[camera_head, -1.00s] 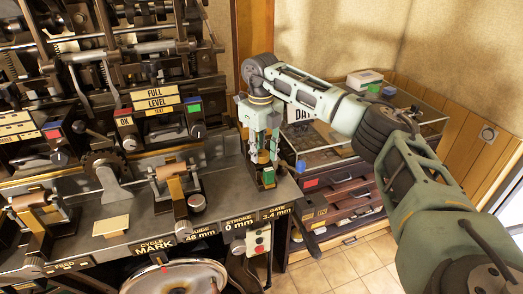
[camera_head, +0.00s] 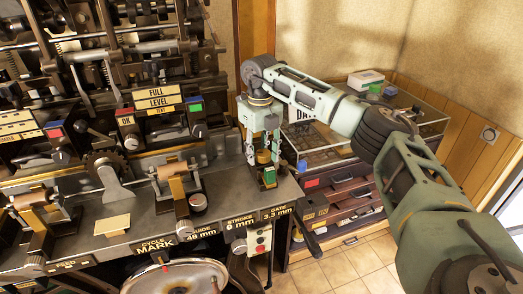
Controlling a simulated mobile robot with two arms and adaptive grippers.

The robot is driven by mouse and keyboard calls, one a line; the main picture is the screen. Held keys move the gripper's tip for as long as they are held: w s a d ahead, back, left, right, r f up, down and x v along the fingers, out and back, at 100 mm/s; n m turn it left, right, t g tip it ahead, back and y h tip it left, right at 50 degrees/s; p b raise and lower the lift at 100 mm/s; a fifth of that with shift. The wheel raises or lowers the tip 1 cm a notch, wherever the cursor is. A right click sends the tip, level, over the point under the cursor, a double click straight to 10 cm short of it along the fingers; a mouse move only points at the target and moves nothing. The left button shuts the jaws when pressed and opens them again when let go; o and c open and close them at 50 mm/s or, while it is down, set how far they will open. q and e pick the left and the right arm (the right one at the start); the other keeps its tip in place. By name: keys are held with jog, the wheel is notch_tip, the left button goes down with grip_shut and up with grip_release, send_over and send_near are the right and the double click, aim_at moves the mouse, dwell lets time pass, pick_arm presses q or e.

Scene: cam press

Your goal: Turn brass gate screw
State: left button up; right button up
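The brass gate screw (camera_head: 263,157) stands upright at the right end of the press bench, above a small block with a green face (camera_head: 269,175). My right gripper (camera_head: 262,158) points down over it from above. Its two pale fingers stand on either side of the brass screw, spread apart, with a gap seen between them and the brass. The gripper partly hides the screw's top. The gate label (camera_head: 279,211) on the bench's front edge reads 3.3 mm. My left gripper is not in view.
The press with its levers, rollers and labels fills the left. A round metal wheel (camera_head: 175,277) sits below the bench front. A drawer cabinet (camera_head: 345,185) with a glass-topped tray stands close behind my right arm. The tiled floor at lower right is clear.

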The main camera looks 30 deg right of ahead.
aim_at(260, 154)
jog(key=shift+d+r, duration=0.1)
jog(key=shift+r, duration=0.3)
notch_tip(260, 154, up, 11)
jog(key=shift+r, duration=0.2)
jog(key=shift+c, duration=0.2)
